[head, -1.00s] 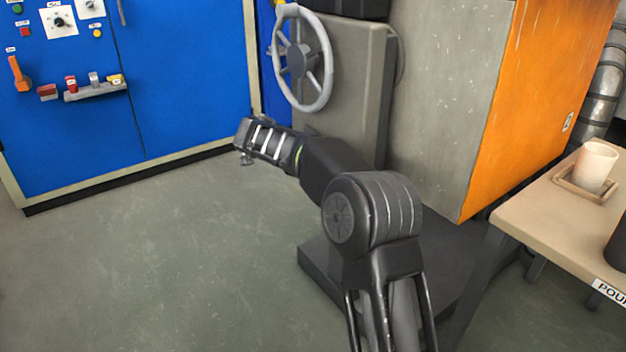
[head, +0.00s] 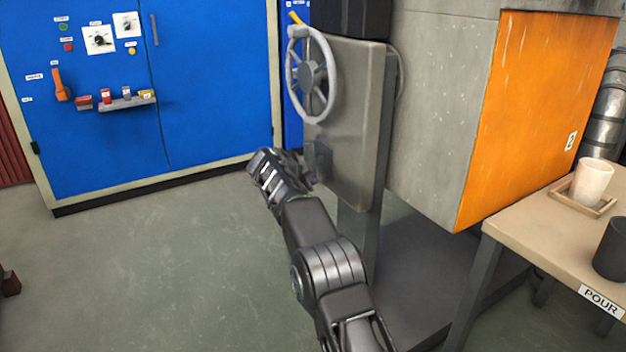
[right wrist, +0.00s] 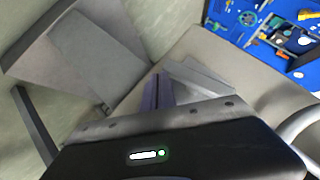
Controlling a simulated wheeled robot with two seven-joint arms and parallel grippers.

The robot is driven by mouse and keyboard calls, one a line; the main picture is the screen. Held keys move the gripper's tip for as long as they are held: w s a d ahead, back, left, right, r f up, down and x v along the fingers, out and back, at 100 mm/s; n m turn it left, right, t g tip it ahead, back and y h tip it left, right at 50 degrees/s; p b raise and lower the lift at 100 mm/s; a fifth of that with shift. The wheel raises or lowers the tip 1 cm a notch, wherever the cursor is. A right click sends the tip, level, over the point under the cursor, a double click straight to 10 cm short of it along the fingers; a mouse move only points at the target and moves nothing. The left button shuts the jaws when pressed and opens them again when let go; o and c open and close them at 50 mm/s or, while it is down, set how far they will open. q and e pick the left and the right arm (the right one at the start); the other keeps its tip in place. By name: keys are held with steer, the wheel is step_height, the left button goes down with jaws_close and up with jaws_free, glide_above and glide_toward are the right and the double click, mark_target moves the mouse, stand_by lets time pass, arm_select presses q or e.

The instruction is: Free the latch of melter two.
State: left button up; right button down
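Melter two is taken to be the grey housing (head: 445,110) with an orange side (head: 535,110) and a small label whose mark is hard to read. Its grey front door (head: 355,130) carries a handwheel (head: 329,62). A small grey block (head: 318,160) sits low on the door's left part; it may be the latch. My right gripper (head: 308,180) is beside this block, its fingertips partly hidden; contact cannot be told. In the right wrist view, the fingers (right wrist: 165,92) are near grey metal, and their gap is unclear. My left gripper is out of view.
A blue cabinet (head: 210,100) with knobs and switches stands behind at left. At right, a table (head: 520,225) labelled POUR holds a pale cup (head: 592,180) on a tray and a dark cup (head: 611,250).

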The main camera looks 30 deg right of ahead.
steer(key=shift+w+f, duration=0.3)
steer(key=shift+f, duration=0.1)
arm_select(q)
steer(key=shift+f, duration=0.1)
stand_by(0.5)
